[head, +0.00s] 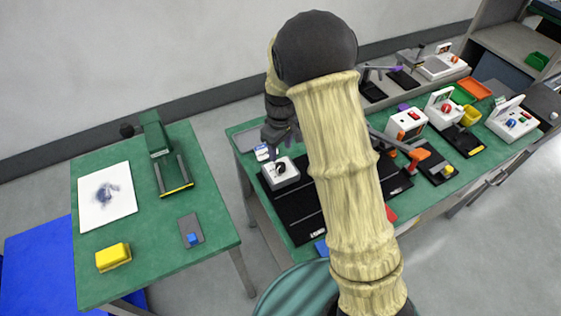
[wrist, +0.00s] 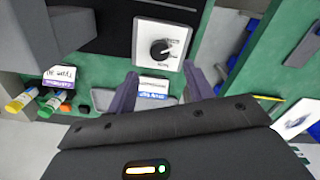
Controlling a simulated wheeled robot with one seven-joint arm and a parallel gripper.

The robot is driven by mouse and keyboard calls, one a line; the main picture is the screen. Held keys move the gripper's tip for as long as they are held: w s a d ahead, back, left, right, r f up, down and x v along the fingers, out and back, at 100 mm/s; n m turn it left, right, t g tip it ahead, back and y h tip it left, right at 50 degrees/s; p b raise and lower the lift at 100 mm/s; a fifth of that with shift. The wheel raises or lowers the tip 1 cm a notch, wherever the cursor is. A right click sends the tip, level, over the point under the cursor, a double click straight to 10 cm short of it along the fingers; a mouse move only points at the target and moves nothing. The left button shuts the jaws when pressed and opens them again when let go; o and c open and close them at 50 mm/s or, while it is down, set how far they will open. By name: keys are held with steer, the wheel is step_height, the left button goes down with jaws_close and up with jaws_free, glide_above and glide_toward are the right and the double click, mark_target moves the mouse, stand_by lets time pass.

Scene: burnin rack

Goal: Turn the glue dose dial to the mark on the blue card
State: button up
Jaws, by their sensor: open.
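The glue dose dial (wrist: 160,48) is a dark round knob on a white box with printed marks around it. The dial box also shows in the head view (head: 289,179) on the green bench, left of my arm. A card with a blue band (wrist: 153,86) lies beside the box; its print is too small to read. In the head view the card (head: 262,153) is just behind the box. My gripper (wrist: 162,72) is open and empty, its fingers apart on either side of the card in the wrist view. In the head view my gripper (head: 279,136) hangs near the box, apart from the knob.
A black mat (head: 290,215) lies in front of the box. White devices with red knobs (head: 405,123) stand to the right. Vials (wrist: 20,101) and a purple-lettered card (wrist: 60,76) are at the wrist view's left. A separate green table (head: 150,225) stands left, across a gap.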

mark_target(281, 165)
step_height(281, 165, down, 7)
steer(key=shift+f, duration=0.2)
steer(key=c, duration=1)
